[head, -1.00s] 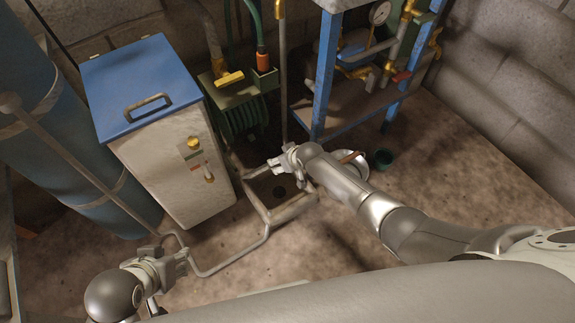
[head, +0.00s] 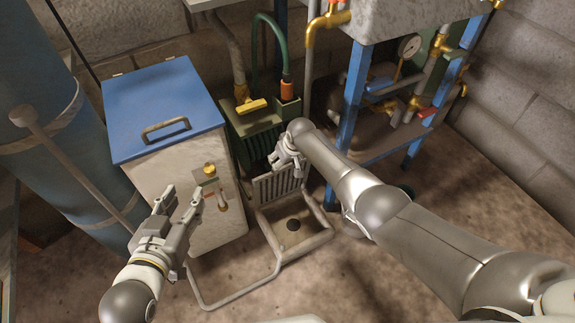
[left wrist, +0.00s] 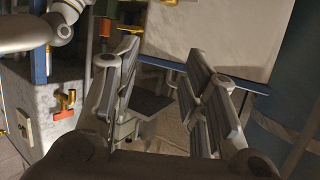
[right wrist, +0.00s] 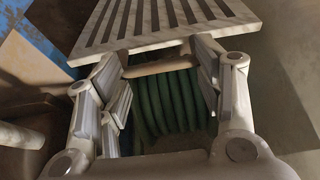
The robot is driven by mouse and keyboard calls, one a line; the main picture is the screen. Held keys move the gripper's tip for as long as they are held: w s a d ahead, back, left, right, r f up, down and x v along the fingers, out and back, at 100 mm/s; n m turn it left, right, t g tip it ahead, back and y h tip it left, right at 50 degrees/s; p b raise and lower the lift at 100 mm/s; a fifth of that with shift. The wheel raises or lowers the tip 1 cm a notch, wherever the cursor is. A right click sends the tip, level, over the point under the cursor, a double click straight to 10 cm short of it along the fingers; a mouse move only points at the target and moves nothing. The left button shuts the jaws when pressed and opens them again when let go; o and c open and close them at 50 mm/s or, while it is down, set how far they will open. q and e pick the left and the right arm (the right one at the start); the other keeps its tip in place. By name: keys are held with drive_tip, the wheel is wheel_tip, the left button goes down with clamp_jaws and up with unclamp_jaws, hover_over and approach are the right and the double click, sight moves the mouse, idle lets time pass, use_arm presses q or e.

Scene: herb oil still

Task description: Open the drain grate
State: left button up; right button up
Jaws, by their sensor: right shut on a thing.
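The slatted grey drain grate (head: 277,189) stands steeply raised at the back of the square floor drain (head: 312,243) in the head view. The drain's basin is uncovered and shows a dark round hole (head: 293,224). My right gripper (head: 287,166) is at the grate's upper edge. In the right wrist view, the grate (right wrist: 165,22) reaches across the top, and its edge bar lies between the jaws of my right gripper (right wrist: 160,75), shut on it. My left gripper (head: 184,196) is open and empty in front of the white cabinet; its spread fingers (left wrist: 160,75) fill the left wrist view.
The white cabinet (head: 195,222) with a blue lid (head: 165,100) stands left of the drain. A green ribbed unit (head: 255,130) is behind the grate. A bent grey pipe (head: 240,292) runs along the floor. A blue-legged stand (head: 355,95) is at the right.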

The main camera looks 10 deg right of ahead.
drive_tip(key=shift+a+f, duration=0.15)
drive_tip(key=shift+f, duration=0.25)
drive_tip(key=o, duration=1.4)
drive_tip(key=shift+r, duration=0.15)
drive_tip(key=shift+o, duration=0.2)
drive_tip(key=shift+r, duration=0.7)
drive_tip(key=o, duration=0.4)
drive_tip(key=v, duration=1.1)
drive_tip(key=shift+w, duration=0.2)
drive_tip(key=shift+r, duration=0.1)
